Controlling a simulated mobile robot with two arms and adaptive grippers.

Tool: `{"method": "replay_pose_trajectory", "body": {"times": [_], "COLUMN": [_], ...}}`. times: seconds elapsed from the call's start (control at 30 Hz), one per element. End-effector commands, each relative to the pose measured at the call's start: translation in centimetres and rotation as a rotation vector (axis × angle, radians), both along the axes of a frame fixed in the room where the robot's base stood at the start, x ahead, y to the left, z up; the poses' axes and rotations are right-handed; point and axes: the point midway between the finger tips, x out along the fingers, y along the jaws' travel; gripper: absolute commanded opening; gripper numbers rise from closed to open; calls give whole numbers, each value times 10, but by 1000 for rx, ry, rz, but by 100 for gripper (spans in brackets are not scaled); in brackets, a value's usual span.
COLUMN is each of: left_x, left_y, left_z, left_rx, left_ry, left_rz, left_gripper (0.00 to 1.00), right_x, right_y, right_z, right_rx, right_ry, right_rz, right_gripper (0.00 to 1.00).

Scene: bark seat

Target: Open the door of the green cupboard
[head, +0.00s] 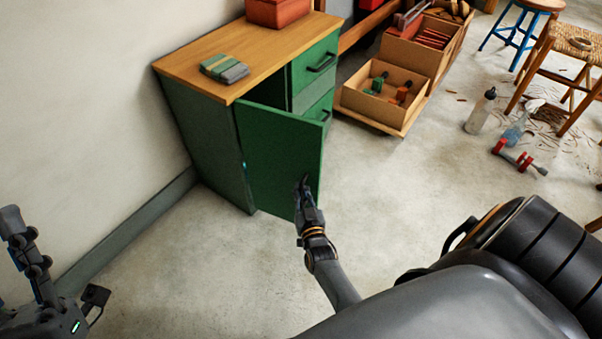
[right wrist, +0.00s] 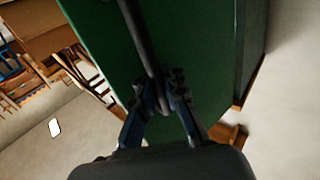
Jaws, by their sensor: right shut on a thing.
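The green cupboard (head: 205,140) stands against the wall with a wooden top (head: 235,50). Its green door (head: 275,150) stands ajar, swung out from the front, with a gap to the drawers beside it. My right gripper (head: 304,184) is at the outer face of the door. In the right wrist view its fingers (right wrist: 166,98) are closed around the dark bar of the door handle (right wrist: 140,35). The gripper hides most of the handle in the head view. My left gripper (head: 55,255) is open and empty at the lower left, away from the cupboard.
A sanding block stack (head: 224,68) and a red box (head: 278,11) lie on the cupboard top. Cardboard boxes (head: 385,97) stand right of the cupboard. Bottles (head: 480,112), a red clamp (head: 518,158) and stools (head: 565,75) are farther right. The floor before the door is clear.

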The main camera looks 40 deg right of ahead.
Motion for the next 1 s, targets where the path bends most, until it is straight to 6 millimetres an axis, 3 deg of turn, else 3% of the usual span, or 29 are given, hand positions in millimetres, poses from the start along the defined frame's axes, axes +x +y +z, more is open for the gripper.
{"method": "replay_pose_trajectory", "body": {"times": [0.03, 0.23, 0.27, 0.37, 1.0], "left_x": [0, 0, 0, 0, 0], "left_y": [0, 0, 0, 0, 0], "left_z": [0, 0, 0, 0, -1], "left_rx": [0, 0, 0, 0, -1], "left_ry": [0, 0, 0, 0, -2], "left_rz": [0, 0, 0, 0, 0], "left_gripper": [40, 40, 40, 40, 40], "right_x": [-6, -6, -6, -6, -4], "right_y": [-7, -7, -7, -7, -3], "right_z": [-3, -3, -3, -3, -2], "right_rx": [-3, -2, -2, -1, 1], "right_ry": [4, 3, 4, 5, 2], "right_rz": [-13, -13, -13, -12, -11], "right_gripper": [0, 0, 12, 33, 34]}}
